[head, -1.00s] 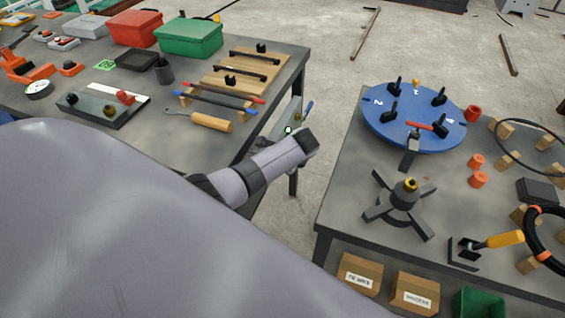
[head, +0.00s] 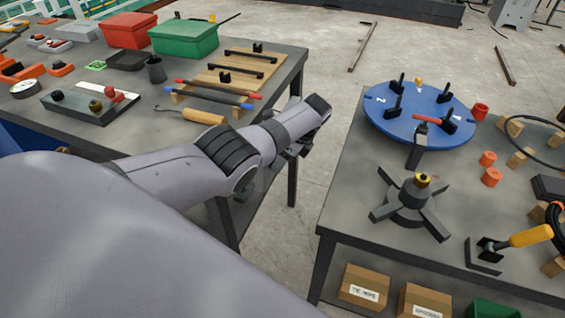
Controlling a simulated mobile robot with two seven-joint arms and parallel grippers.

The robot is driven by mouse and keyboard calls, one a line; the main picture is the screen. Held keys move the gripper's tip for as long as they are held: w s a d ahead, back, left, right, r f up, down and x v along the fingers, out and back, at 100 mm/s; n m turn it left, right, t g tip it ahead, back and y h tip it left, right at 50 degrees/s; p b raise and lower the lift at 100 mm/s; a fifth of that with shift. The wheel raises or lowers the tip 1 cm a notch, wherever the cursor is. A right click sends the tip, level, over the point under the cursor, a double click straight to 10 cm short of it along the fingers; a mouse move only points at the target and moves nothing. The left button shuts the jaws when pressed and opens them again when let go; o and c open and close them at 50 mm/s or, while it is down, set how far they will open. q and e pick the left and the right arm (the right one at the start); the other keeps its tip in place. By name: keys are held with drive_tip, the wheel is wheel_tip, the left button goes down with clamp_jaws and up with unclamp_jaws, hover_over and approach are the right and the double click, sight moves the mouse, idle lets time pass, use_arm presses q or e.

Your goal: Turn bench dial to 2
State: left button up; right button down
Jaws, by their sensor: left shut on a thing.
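The blue round dial (head: 375,120) lies on the right bench, with the numerals 2 and 4 visible on its top. Several black upright posts stand around it, and a red-tipped black lever (head: 421,131) is at its near edge. My left arm comes in from the left, and its gripper (head: 297,150) is over the gap between the benches, left of the dial and apart from it in the picture. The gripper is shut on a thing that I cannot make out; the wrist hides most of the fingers. My right gripper is not in view.
The left bench holds a green bin (head: 184,38), a red bin (head: 128,30), a knob panel (head: 88,104) and a wooden rack (head: 235,78). A dark star-shaped hub (head: 411,205) stands in front of the dial, with orange cups (head: 490,177) to its right. Boxes (head: 364,287) sit below.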

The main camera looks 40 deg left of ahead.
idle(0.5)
use_arm(q)
drive_tip(key=o, duration=1.1)
drive_tip(key=shift+c, duration=0.2)
drive_tip(key=shift+r, duration=0.1)
drive_tip(key=p+v, duration=0.2)
drive_tip(key=v, duration=0.5)
drive_tip(key=shift+w, duration=0.1)
